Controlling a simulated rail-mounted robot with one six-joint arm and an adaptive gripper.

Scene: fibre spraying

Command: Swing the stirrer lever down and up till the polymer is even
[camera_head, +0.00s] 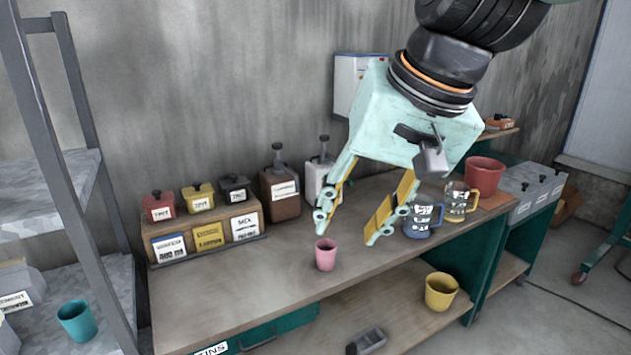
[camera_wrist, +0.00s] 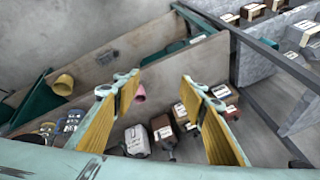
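My gripper (camera_head: 348,226) is open and empty, pointing down above the workbench (camera_head: 235,295). Its two yellow-padded fingers also frame the wrist view (camera_wrist: 158,82). No part is clearly marked as the stirrer lever. A brown canister (camera_head: 282,196) and a white canister (camera_head: 316,180), each with a dark upright handle on top, stand at the back of the bench, behind and left of my gripper. They also show in the wrist view, the white one (camera_wrist: 137,140) and the brown one (camera_wrist: 163,131). A grey unit (camera_head: 530,190) with black knobs stands at the far right. No polymer is visible.
A pink cup (camera_head: 326,254) stands just below my gripper. A blue mug (camera_head: 420,226), a yellow mug (camera_head: 457,206) and a red pot (camera_head: 485,175) stand to the right. Labelled boxes (camera_head: 200,235) sit at the left. A yellow cup (camera_head: 440,291) is on the lower shelf.

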